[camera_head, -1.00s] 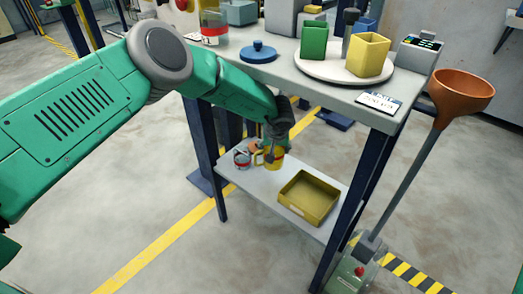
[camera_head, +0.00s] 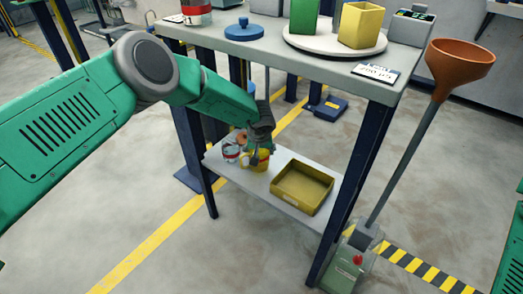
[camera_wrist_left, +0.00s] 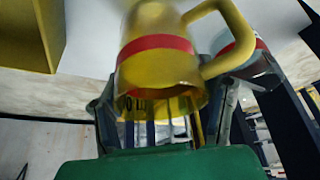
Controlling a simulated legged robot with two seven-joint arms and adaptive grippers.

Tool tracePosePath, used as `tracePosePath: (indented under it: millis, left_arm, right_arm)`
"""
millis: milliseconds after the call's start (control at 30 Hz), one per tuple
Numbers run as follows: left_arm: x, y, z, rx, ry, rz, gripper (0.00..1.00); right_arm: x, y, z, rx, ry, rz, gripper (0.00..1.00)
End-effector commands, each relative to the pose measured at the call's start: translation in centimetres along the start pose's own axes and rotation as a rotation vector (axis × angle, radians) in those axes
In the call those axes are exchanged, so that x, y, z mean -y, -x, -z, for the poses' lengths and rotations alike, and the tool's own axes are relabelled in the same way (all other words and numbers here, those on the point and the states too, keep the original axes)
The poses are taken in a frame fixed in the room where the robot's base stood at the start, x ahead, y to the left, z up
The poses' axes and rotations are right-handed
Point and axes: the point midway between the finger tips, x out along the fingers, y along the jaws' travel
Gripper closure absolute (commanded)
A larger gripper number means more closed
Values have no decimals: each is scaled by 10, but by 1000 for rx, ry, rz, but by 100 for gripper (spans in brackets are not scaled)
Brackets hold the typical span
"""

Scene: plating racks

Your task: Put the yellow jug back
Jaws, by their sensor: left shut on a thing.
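The yellow jug (camera_head: 263,163) with a red band is at the lower shelf (camera_head: 222,170) of the table; I cannot tell whether its base touches the shelf. My left gripper (camera_head: 256,152) reaches down to it from above and is shut on it, hiding part of it. In the left wrist view the jug (camera_wrist_left: 155,70) sits between the two fingers (camera_wrist_left: 165,112), with its handle to the right. My right gripper is not in view.
A grey can with a red band (camera_head: 231,153) stands just left of the jug. A yellow tray (camera_head: 302,205) lies on the shelf to its right. The tabletop (camera_head: 330,72) is above, with a blue lid (camera_head: 244,31). An orange funnel (camera_head: 460,68) stands at the right.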

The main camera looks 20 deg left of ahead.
Motion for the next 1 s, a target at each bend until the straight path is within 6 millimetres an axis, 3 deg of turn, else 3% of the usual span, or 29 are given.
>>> tracePosePath:
  millis: [767,800,833,1000]
  left_arm:
    - [-1,-9,-5,0,-1,2,73]
    - [-1,-8,-4,0,-1,2,25]
    - [-2,-8,-4,0,-1,3,15]
    - [-2,-7,-4,-1,-2,4,14]
  right_arm:
    - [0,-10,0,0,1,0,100]
    - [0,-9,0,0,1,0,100]
    - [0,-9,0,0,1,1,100]
    - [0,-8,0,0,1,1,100]
